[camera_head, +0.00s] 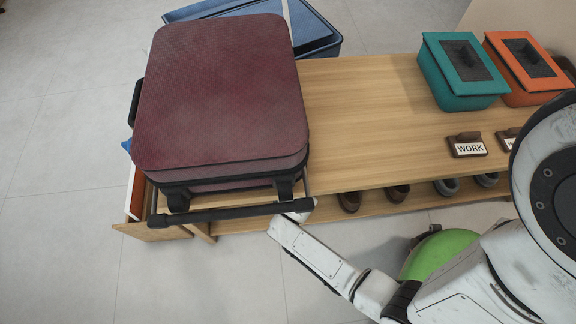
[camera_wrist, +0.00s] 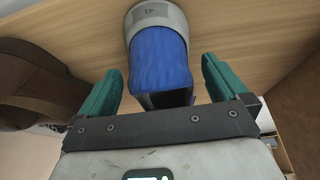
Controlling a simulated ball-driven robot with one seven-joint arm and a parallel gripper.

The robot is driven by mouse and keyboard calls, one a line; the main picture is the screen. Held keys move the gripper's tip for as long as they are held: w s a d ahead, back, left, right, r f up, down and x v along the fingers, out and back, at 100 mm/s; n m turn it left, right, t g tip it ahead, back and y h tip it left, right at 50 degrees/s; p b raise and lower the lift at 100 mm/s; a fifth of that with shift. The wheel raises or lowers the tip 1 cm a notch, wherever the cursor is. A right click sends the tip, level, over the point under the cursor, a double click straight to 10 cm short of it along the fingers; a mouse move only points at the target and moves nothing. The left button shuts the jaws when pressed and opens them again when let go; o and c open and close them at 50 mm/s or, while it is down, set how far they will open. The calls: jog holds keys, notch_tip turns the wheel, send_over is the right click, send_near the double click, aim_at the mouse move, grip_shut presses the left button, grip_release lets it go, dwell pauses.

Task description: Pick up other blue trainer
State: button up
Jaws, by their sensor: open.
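In the wrist view, a blue trainer (camera_wrist: 160,62) with a grey end piece bearing a small marking rests on a wooden surface. My gripper (camera_wrist: 158,78) is open, with one teal finger on each side of the trainer's blue part. Gaps show between the fingers and the shoe, and the jaws are not closed on it. The shoe's near end is partly hidden by my gripper's body. In the head view my gripper is hidden behind the suitcase and bench edge, and the blue trainer cannot be seen there.
A brown shoe (camera_wrist: 38,85) lies close left of my gripper. A maroon suitcase (camera_head: 220,95) covers the left of the wooden bench (camera_head: 360,120). Several dark shoes (camera_head: 398,193) sit on the lower shelf. Teal (camera_head: 466,85) and orange (camera_head: 525,68) boxes stand at right.

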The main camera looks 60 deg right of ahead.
jog(key=w+d+b, duration=0.1)
jog(key=w+d, duration=0.1)
jog(key=d, duration=0.1)
jog(key=w+d+b, duration=0.1)
jog(key=w+d, duration=0.1)
jog(key=d, duration=0.1)
jog(key=w+d+b, duration=0.1)
jog(key=w+d, duration=0.1)
jog(key=d, duration=0.1)
jog(key=shift+w+f+b, duration=0.15)
jog(key=shift+w+b, duration=0.2)
jog(key=shift+w, duration=0.05)
jog(key=shift+w+d+f+b, duration=0.1)
jog(key=shift+d+f+b, duration=0.05)
jog(key=shift+f+b, duration=0.35)
jog(key=shift+r, duration=0.1)
jog(key=shift+c, duration=0.4)
jog(key=c, duration=1)
jog(key=shift+r+p, duration=0.4)
jog(key=shift+p, duration=0.15)
